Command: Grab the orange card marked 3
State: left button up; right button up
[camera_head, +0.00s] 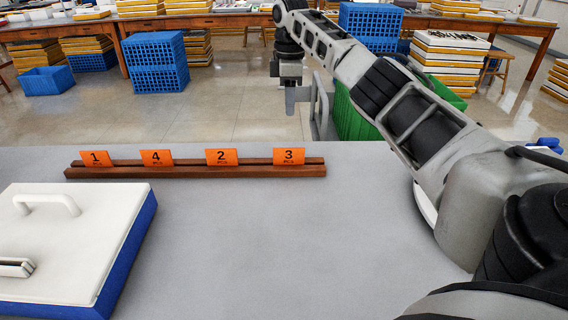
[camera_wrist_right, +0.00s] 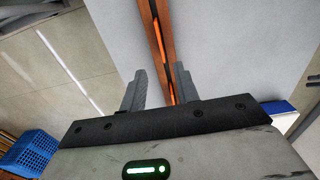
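The orange card marked 3 (camera_head: 288,156) stands upright at the right end of a brown wooden rail (camera_head: 190,172) on the grey table. My right gripper (camera_head: 306,108) is open and empty, above and beyond the card in the head view, fingers pointing down. In the right wrist view its two fingers (camera_wrist_right: 160,82) are spread apart, with the rail (camera_wrist_right: 156,30) running between them. An orange card edge (camera_wrist_right: 171,95) shows thinly there; its number cannot be read. My left gripper is not in view.
Orange cards marked 1 (camera_head: 96,158), 4 (camera_head: 156,157) and 2 (camera_head: 221,157) stand along the same rail. A blue box with a white lid (camera_head: 90,240) is at the front left. The table's middle is clear. A green crate (camera_head: 350,118) stands behind the table.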

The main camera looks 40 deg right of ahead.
send_over(289, 149)
notch_tip(289, 149, down, 8)
jog(key=shift+d+f, duration=0.1)
jog(key=shift+w+f+b, duration=0.1)
jog(key=shift+f+b, duration=0.3)
jog(key=shift+f, duration=2.6)
grip_shut()
